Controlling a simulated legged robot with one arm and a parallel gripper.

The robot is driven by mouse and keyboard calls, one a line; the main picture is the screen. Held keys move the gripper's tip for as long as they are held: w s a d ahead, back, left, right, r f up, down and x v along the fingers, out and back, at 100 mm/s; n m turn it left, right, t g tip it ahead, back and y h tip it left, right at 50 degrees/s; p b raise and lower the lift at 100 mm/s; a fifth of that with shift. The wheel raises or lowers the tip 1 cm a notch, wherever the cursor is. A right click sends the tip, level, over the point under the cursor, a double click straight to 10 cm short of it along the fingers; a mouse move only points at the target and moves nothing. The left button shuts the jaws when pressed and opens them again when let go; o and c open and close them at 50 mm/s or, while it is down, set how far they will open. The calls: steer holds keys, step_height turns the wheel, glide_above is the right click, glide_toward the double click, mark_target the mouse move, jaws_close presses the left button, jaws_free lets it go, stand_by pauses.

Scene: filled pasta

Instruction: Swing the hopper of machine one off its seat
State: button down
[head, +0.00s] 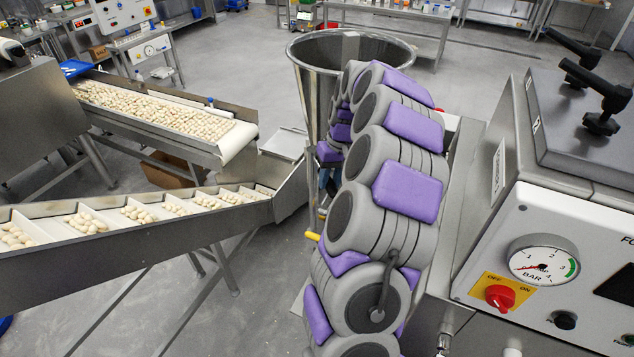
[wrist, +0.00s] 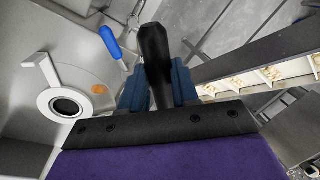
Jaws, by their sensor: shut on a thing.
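A wide steel hopper (head: 305,62), a round funnel with an open top, stands behind my arm at the upper middle of the head view. My arm covers its right part and its lower end, so its seat is hidden. In the wrist view my gripper (wrist: 159,70) has its dark blue fingers shut around a black handle (wrist: 153,38), which sticks up between them. What the handle joins is hidden below the fingers. I cannot tell whether the hopper sits level or has turned.
A machine with a gauge panel (head: 545,262) and black lid handles stands close at right. A flighted conveyor (head: 120,255) and a belt of pasta (head: 165,112) lie at left.

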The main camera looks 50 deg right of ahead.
steer(key=s+d+n+g, duration=0.1)
steer(key=d+n, duration=0.4)
steer(key=d, duration=0.1)
steer(key=shift+s+p, duration=0.15)
steer(key=shift+p, duration=0.3)
steer(key=shift+d+f, duration=0.1)
steer(key=c, duration=0.8)
jaws_free()
steer(key=shift+d, duration=0.15)
steer(key=shift+c, duration=0.2)
